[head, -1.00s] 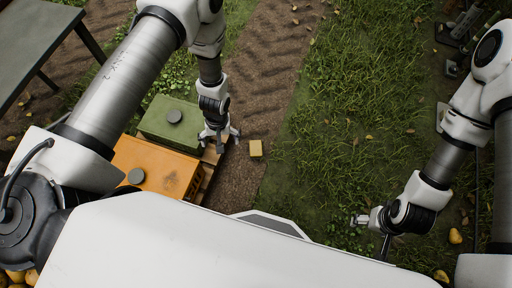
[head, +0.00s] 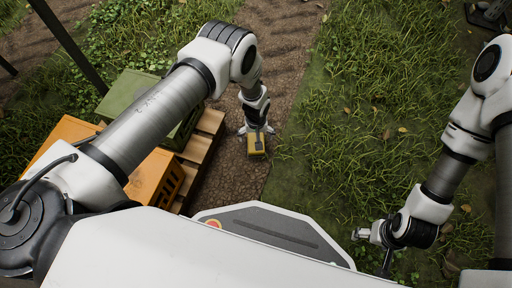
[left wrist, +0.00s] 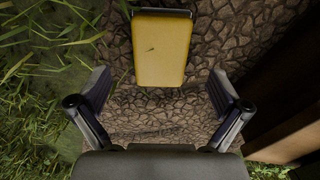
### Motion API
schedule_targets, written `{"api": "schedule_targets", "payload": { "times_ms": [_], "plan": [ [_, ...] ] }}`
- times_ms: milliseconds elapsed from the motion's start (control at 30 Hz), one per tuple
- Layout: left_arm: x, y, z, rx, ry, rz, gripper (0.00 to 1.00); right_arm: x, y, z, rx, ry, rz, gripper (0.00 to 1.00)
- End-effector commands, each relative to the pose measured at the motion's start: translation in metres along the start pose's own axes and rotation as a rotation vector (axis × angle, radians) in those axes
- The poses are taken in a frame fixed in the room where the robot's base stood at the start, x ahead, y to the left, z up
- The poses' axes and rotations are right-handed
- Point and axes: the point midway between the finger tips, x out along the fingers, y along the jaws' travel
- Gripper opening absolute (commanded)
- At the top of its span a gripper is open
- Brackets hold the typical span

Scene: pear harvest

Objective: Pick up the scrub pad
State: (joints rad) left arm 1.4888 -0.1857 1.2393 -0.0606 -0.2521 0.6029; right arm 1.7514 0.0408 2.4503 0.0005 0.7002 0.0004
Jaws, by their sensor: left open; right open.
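The scrub pad (head: 257,147) is a small yellow block with a dark edge, lying on the brown dirt path. My left gripper (head: 257,130) is at the pad in the head view and partly covers it. In the left wrist view the pad (left wrist: 162,48) lies just beyond the open fingers of my left gripper (left wrist: 159,88), roughly centred between them. The space between the fingers shows only cracked soil. My right gripper (head: 374,248) is open and empty over the grass at the lower right.
A green crate (head: 136,95) and an orange crate (head: 153,180) sit on a wooden pallet (head: 205,130) left of the pad. The pallet's dark side (left wrist: 285,110) shows at the right in the left wrist view. Grass borders the path on the right.

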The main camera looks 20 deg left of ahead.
Motion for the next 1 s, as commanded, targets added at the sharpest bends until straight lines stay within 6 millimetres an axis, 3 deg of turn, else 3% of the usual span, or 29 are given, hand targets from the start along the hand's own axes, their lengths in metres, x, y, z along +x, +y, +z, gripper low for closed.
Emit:
{"api": "schedule_targets", "payload": {
  "times_ms": [233,500,700,1000],
  "plan": [
    [0.047,-0.001,0.002,0.0,0.0,0.0,1.0,0.036,0.001,-0.002,0.006,0.004,0.001,0.79],
    [0.049,0.0,0.001,0.0,0.001,0.0,1.0,0.035,0.001,-0.002,0.008,0.006,0.001,0.79],
    [0.05,0.0,0.002,0.0,0.001,0.001,0.33,0.035,0.001,-0.002,0.008,0.005,0.001,0.79],
    [0.051,-0.001,0.003,0.0,-0.001,0.0,0.26,0.035,0.001,-0.002,0.008,0.005,0.001,0.79]
  ]
}}
